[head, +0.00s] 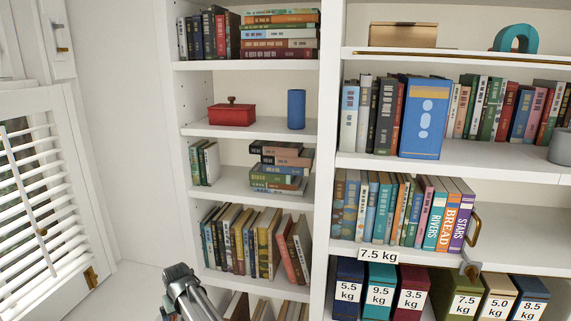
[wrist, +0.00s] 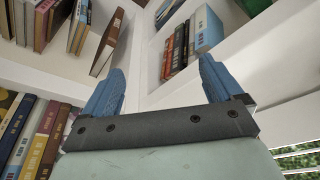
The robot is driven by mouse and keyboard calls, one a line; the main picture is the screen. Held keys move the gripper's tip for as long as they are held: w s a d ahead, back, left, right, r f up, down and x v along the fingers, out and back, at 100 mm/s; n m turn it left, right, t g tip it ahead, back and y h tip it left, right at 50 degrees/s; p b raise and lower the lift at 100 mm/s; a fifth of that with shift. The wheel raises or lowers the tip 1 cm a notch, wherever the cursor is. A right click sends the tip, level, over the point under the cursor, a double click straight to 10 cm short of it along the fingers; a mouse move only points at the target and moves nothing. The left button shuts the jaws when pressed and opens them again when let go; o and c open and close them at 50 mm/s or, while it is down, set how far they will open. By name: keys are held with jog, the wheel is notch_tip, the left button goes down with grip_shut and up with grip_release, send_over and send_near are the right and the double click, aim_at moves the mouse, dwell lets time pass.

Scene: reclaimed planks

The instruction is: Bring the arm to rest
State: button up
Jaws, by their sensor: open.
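My gripper (wrist: 160,62) shows in the wrist view with its two blue fingers spread wide apart. Nothing is between the fingers; white shelf boards and a wall show beyond them. In the head view a grey part of my arm (head: 185,288) rises from the bottom edge, in front of the left bookcase. I cannot make out the fingers there.
A white bookcase (head: 327,120) full of books fills the middle and right. A red box (head: 232,114) and a blue cylinder (head: 296,109) stand on a left shelf. Labelled binders (head: 380,290) line the lower right. A louvred shutter (head: 40,215) is at left, with clear wall beside it.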

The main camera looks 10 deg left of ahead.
jog(key=w+d+f+m+h, duration=0.1)
jog(key=w+d+f+m, duration=0.15)
jog(key=d, duration=0.85)
jog(key=w+d+f+m, duration=0.1)
jog(key=w+d+f, duration=0.15)
jog(key=d, duration=0.95)
jog(key=w+d+f+m+h, duration=0.15)
jog(key=d+f, duration=0.25)
jog(key=d, duration=0.7)
jog(key=s+d+f+m+g, duration=0.1)
jog(key=s+d+f+m, duration=0.15)
jog(key=d, duration=0.75)
jog(key=s+d+f+m, duration=0.1)
jog(key=s+d, duration=0.3)
jog(key=d, duration=0.6)
jog(key=s+d+f+m+g, duration=0.1)
jog(key=s+d+f, duration=0.15)
jog(key=d, duration=0.75)
jog(key=s+f+g, duration=0.3)
jog(key=s+f, duration=0.7)
jog(key=s, duration=0.5)
jog(key=s+f+g, duration=0.4)
jog(key=s+f, duration=0.6)
jog(key=s, duration=0.5)
jog(key=shift+s+d, duration=0.35)
jog(key=shift+s, duration=0.05)
jog(key=shift+m, duration=0.25)
